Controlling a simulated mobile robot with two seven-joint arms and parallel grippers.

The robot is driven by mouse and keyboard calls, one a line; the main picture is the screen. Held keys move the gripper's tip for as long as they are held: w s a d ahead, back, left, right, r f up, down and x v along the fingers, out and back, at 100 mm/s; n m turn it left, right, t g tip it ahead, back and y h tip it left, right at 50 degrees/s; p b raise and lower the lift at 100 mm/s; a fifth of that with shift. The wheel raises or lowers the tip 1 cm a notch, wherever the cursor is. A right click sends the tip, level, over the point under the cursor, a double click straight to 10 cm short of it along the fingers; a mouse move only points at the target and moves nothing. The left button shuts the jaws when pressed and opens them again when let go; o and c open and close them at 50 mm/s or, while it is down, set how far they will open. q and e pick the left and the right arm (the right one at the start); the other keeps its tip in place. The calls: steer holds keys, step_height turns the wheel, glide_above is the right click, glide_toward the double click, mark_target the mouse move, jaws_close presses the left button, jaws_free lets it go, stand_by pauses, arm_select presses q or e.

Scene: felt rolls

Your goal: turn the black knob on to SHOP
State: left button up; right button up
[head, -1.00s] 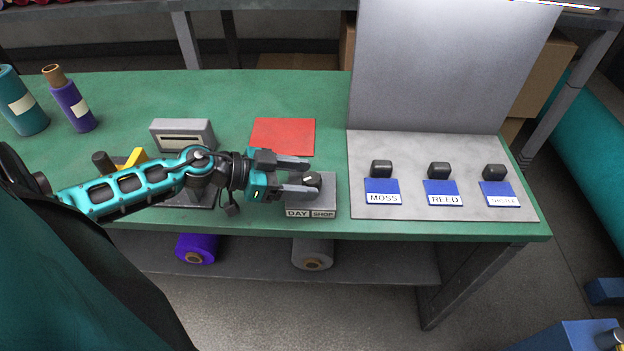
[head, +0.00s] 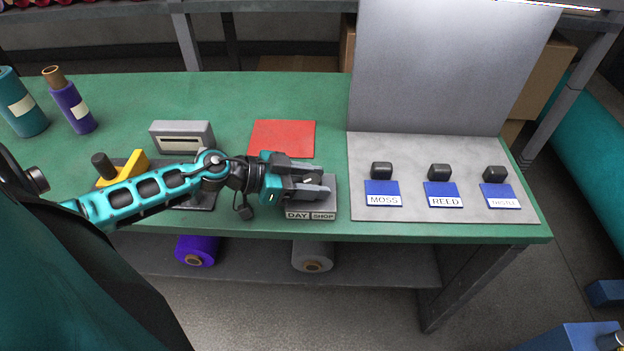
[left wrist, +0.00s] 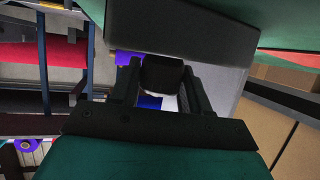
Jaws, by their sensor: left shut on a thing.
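The black knob (head: 307,181) sits on a grey box (head: 328,203) near the table's front edge. The box's front carries a DAY label (head: 297,215) on the left and a SHOP label (head: 323,216) on the right. My left gripper (head: 314,184) reaches in from the left and is shut on the knob, with its fingers on either side. They hide much of the knob, and I cannot tell which label its pale mark points to. In the left wrist view the dark knob (left wrist: 162,75) shows between the fingers. My right gripper is not in view.
A grey panel (head: 440,216) at the right bears three black switches over MOSS, REED and a third blurred label. A red sheet (head: 282,138) and a grey meter box (head: 182,136) lie behind my arm. A yellow-handled tool (head: 135,163) is at the left.

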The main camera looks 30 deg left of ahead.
arm_select(q)
steer(key=shift+c, duration=1.3)
